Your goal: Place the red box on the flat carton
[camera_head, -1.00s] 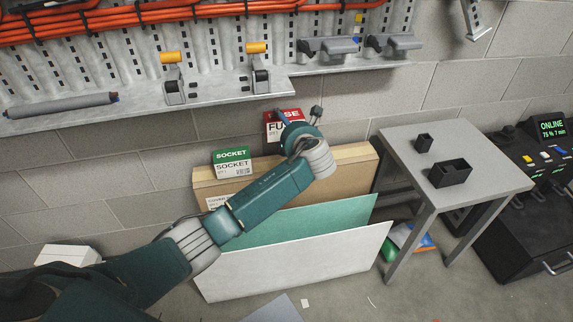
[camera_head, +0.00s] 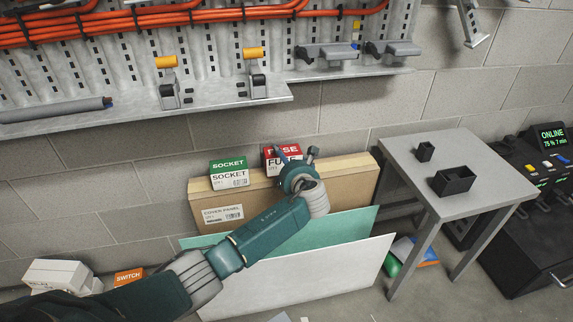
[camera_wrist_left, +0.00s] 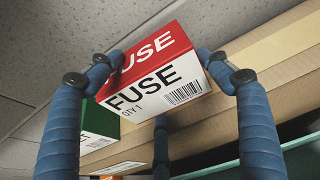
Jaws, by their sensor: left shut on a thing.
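The red and white box marked FUSE (camera_head: 271,161) is between the blue fingers of my left gripper (camera_head: 295,153), which is shut on it. In the left wrist view the fingers press on both sides of the FUSE box (camera_wrist_left: 158,75). The flat brown carton (camera_head: 345,178) stands on edge against the wall. The FUSE box is at the carton's top edge, right of the green SOCKET box (camera_head: 229,172); I cannot tell if it touches the carton. The gripper hides its right part. My right gripper is not in view.
A green panel (camera_head: 340,225) and a white panel (camera_head: 300,280) lean in front of the carton. A metal shelf (camera_head: 215,98) is above. A grey table (camera_head: 497,185) with two black bins stands right. Orange SWITCH (camera_head: 129,277) and white boxes (camera_head: 58,273) are low left.

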